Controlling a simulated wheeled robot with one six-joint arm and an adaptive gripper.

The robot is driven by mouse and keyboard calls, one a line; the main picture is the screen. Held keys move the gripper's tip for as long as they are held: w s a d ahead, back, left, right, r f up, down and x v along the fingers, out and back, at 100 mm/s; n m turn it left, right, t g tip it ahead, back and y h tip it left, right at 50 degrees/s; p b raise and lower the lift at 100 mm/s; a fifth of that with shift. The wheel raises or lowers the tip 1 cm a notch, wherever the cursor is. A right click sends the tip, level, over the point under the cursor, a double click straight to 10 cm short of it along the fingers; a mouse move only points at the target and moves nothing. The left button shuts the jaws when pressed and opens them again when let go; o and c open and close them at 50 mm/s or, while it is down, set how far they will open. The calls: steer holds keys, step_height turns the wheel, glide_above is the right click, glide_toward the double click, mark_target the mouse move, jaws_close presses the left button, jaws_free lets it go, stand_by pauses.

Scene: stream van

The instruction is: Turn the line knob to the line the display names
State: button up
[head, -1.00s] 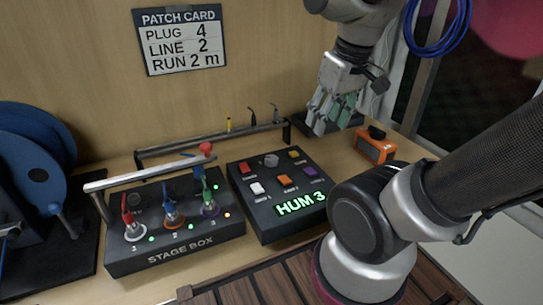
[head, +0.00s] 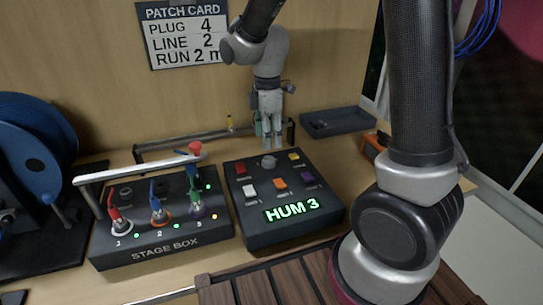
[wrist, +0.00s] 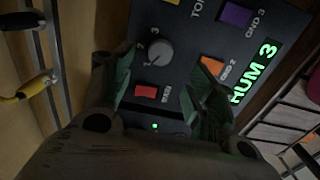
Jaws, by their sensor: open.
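The line knob (head: 268,163) is a small grey round knob near the back edge of the black display box (head: 332,218). The box's green display (head: 290,210) reads "HUM 3". In the wrist view the knob (wrist: 160,52) shows beyond the green fingertips, with marks 1, 2 and 3 around it; its exact pointing is hard to tell. My gripper (head: 272,143) hangs with fingers down behind and above the knob, apart from it. It is open and empty; the wrist view shows its two fingers (wrist: 163,84) spread with a red button between them.
Red (head: 240,168), yellow, white, orange and purple buttons surround the knob. The stage box (head: 160,248) with coloured plugs stands left. A metal rail (head: 215,136) runs behind.

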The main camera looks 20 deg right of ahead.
mark_target(268, 159)
step_height(268, 159, down, 8)
steer(key=shift+r, duration=0.1)
stand_by(0.4)
steer(key=shift+c, duration=0.4)
steer(key=c, duration=1)
